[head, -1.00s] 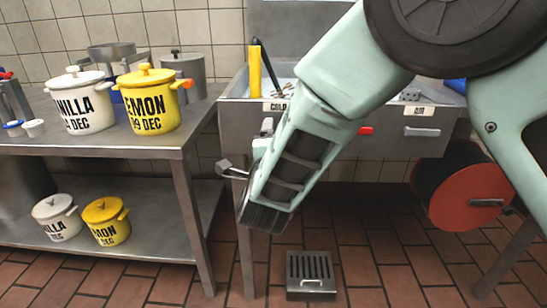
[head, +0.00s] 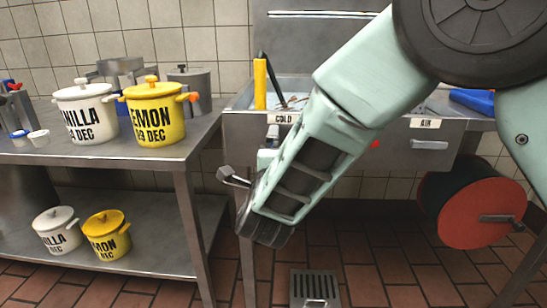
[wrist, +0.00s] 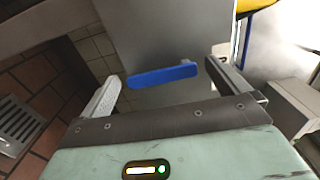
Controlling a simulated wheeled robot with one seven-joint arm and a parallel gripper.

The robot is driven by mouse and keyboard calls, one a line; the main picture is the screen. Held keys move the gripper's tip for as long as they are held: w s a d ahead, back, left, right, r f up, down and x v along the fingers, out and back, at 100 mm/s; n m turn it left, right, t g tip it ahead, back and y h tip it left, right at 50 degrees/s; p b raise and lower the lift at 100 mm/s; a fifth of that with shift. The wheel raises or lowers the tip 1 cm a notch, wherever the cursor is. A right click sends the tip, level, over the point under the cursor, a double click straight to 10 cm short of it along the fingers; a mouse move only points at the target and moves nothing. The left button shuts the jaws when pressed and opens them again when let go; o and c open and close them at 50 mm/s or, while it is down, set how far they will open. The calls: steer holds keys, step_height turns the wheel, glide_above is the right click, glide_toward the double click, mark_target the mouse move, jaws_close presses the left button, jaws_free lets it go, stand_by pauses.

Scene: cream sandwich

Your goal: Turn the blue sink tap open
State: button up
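The blue tap lever (wrist: 162,75) shows in the wrist view as a flat blue bar, slightly tilted, in front of a grey metal panel. My gripper (wrist: 164,80) is open, with one finger left of the lever and one right of it. The lever appears ahead of and between the fingers; I cannot tell whether either touches it. In the head view my gripper (head: 248,156) is at the left front of the sink unit (head: 400,155), below the COLD label (head: 285,119). The blue lever is hidden there.
A metal table (head: 190,150) with a white pot (head: 85,112) and a yellow pot (head: 153,112) stands left of the sink. A red-and-black reel (head: 482,212) hangs at the right. A floor grate (head: 315,287) lies below. An AIR label (head: 425,123) is right of my arm.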

steer(key=s+p, duration=0.1)
steer(key=s, duration=1.6)
steer(key=shift+s+a+p, duration=0.2)
steer(key=shift+a+p, duration=0.1)
steer(key=shift+p, duration=0.1)
